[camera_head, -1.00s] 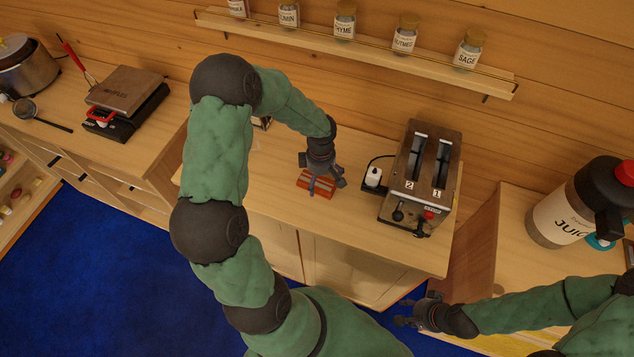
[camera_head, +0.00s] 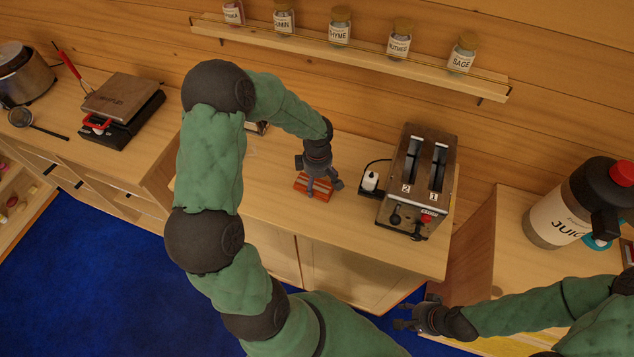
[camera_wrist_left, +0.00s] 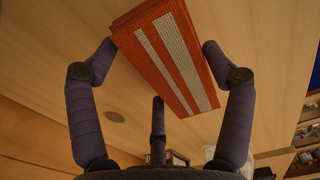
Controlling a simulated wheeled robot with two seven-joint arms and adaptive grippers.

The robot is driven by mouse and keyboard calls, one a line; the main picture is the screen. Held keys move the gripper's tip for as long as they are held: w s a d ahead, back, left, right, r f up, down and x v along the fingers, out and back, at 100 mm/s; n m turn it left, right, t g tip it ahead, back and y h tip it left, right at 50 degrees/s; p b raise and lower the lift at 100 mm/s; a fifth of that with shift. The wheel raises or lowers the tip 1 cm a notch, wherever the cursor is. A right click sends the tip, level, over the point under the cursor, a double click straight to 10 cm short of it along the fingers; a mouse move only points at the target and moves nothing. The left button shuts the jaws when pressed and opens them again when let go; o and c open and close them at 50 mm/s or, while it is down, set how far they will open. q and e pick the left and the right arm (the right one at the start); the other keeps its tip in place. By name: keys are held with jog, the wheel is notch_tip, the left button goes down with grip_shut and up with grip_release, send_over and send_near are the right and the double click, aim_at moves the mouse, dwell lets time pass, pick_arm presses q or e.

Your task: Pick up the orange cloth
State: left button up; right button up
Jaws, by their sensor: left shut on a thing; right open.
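The orange cloth (camera_head: 308,181) is a folded bundle with pale stripes at the middle of the counter. In the left wrist view the cloth (camera_wrist_left: 168,52) sits between the fingers, with two white bands along it. My left gripper (camera_head: 320,186) comes down over it from above and is shut on it. In the head view the gripper hides part of the cloth, and I cannot tell whether it touches the counter. My right gripper (camera_head: 408,318) is open and empty at the lower right, well away from the cloth.
A juice jug (camera_head: 565,212) is on the right counter. A spice shelf (camera_head: 375,58) runs along the wall. A black press (camera_head: 122,105) stands on the left counter.

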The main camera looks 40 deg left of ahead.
pick_arm(q)
jog(key=s+d+r, duration=0.1)
jog(key=r, duration=0.1)
jog(key=d+r, duration=0.1)
jog(key=r, duration=0.2)
jog(key=s+d+r, duration=0.1)
jog(key=d+r, duration=0.1)
jog(key=r, duration=0.1)
jog(key=shift+s+d+p, duration=0.1)
jog(key=shift+s+p, duration=0.2)
jog(key=shift+s, duration=0.05)
jog(key=s+d+r, duration=0.1)
jog(key=d, duration=0.1)
jog(key=s+d+r, duration=0.1)
jog(key=s+d, duration=0.1)
jog(key=s+d+r, duration=0.1)
jog(key=d, duration=0.1)
jog(key=shift+s+d+r, duration=0.15)
jog(key=shift+s+d, duration=0.1)
jog(key=shift+s+d+r, duration=0.25)
jog(key=shift+s+d, duration=0.1)
jog(key=shift+d, duration=0.1)
jog(key=shift+c, duration=1)
